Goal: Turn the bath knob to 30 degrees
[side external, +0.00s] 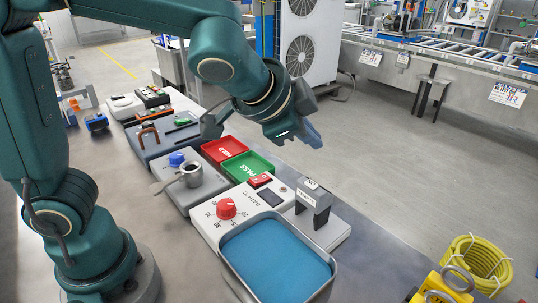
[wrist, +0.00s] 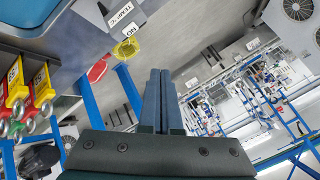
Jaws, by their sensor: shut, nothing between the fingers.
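The bath knob (side external: 226,207) is a round red knob on a white control panel (side external: 205,222) marked BATH °C in the side external view. Small numbers ring it; I cannot tell which one its pointer faces. The blue-filled metal bath (side external: 327,285) stands right in front of the panel. My gripper (side external: 312,138) is up and to the right of the knob, well apart from it, above the far edge of the bench. In the wrist view my gripper (wrist: 161,72) has its two fingers together with nothing between them. The knob cannot be made out there.
A red rocker switch (side external: 260,180) and dark display (side external: 270,197) sit on the panel. A grey block on a stand (side external: 314,203) rises beside it. Red (side external: 223,149) and green (side external: 247,166) trays and a blue-knobbed station (side external: 178,159) lie behind. A yellow hose coil (side external: 480,262) is front right.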

